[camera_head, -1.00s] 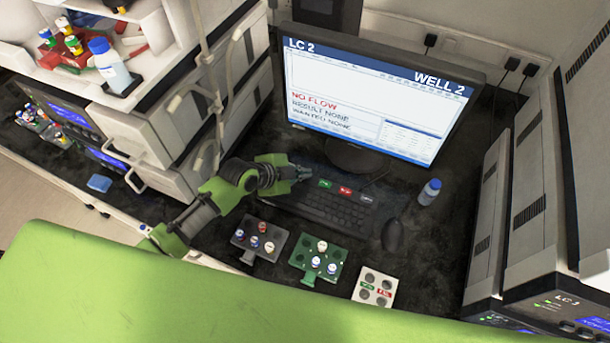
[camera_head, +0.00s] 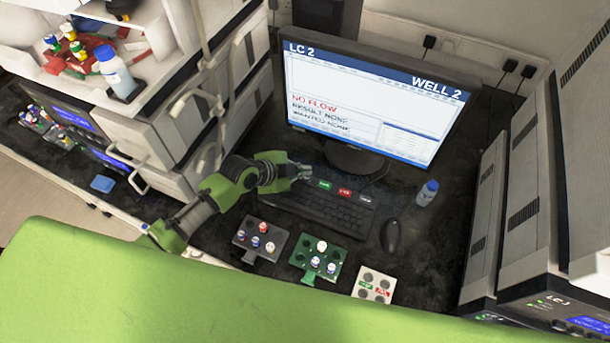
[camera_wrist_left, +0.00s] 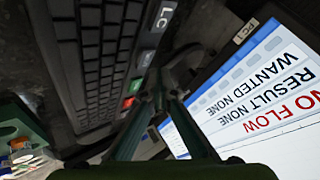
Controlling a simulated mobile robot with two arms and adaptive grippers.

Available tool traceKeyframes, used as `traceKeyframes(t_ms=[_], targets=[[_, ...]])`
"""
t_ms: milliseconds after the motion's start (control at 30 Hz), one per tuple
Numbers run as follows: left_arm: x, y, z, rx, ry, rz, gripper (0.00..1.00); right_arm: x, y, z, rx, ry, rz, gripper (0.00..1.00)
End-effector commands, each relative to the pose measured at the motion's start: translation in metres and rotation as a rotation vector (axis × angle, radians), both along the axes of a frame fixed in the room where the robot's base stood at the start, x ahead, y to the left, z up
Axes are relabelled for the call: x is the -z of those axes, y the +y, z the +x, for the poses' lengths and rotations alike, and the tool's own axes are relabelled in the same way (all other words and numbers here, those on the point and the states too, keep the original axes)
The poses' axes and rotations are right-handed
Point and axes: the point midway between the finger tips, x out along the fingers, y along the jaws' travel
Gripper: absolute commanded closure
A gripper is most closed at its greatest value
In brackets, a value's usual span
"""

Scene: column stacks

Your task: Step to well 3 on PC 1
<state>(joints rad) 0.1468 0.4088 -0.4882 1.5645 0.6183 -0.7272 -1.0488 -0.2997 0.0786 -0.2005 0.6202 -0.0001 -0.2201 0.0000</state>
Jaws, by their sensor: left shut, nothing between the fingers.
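The PC monitor (camera_head: 375,105) reads LC 2, WELL 2, NO FLOW, RESULT NONE and WANTED NONE. In the left wrist view the screen (camera_wrist_left: 250,100) appears turned over, with a PC 1 label on its frame. The black keyboard (camera_head: 335,212) lies before it, with green, red and grey labelled keys (camera_head: 345,192) along its far edge. In the left wrist view the keyboard (camera_wrist_left: 95,60) shows an LC label on the grey key. My left gripper (camera_head: 306,172) is shut and empty at the keyboard's far left corner, near the green key. Contact cannot be told. My right gripper is not in view.
A mouse (camera_head: 391,235) and a blue-capped bottle (camera_head: 427,192) stand right of the keyboard. In front are a grey vial rack (camera_head: 245,238), a green rack (camera_head: 300,262) and a white tray (camera_head: 365,290). Instrument stacks (camera_head: 535,170) flank the bench.

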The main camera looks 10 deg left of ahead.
Motion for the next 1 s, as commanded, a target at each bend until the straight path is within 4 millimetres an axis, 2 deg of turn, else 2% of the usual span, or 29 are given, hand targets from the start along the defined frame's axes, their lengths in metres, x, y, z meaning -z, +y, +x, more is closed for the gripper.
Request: traceKeyframes(t_ms=[100, 400, 1000], targets=[[-0.016, 0.0, 0.001, 0.001, -0.002, 0.001, 1.0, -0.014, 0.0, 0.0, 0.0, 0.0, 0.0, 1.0], [-0.045, 0.0, 0.001, 0.001, -0.002, 0.001, 1.0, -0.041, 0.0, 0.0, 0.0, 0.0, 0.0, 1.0], [-0.046, 0.0, 0.0, -0.001, -0.001, 0.0, 1.0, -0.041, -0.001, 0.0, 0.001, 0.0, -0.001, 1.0]])
